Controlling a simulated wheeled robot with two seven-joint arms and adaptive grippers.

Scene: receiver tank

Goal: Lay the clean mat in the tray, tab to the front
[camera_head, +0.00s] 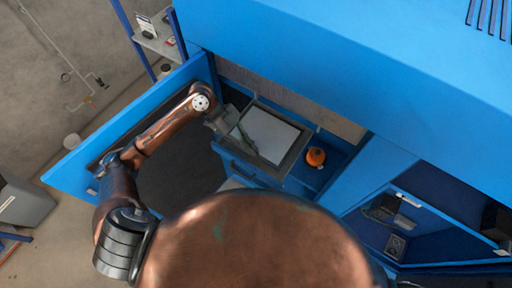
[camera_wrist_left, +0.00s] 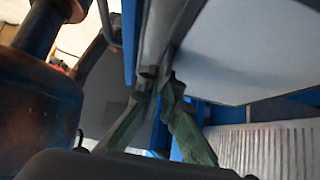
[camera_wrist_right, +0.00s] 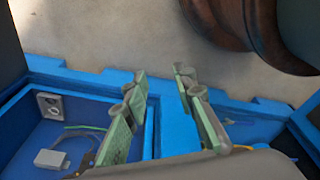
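A pale, flat mat (camera_head: 270,134) lies over the dark-rimmed tray (camera_head: 299,153) on the blue cabinet ledge, and it fills much of the left wrist view (camera_wrist_left: 245,50). I cannot tell whether it rests fully flat on the tray floor. No tab can be made out. My left gripper (camera_head: 240,134) is at the left edge of the tray and mat. In the left wrist view its green fingers (camera_wrist_left: 160,78) are close together at the mat's edge; what lies between them is unclear. My right gripper (camera_wrist_right: 160,78) is open and empty above a blue compartment edge.
An orange round object (camera_head: 315,156) stands on the ledge right of the tray. An open blue door (camera_head: 75,165) is at the left. Blue compartments at the lower right hold a dark box (camera_head: 395,245). The blue housing (camera_head: 350,60) overhangs behind the tray.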

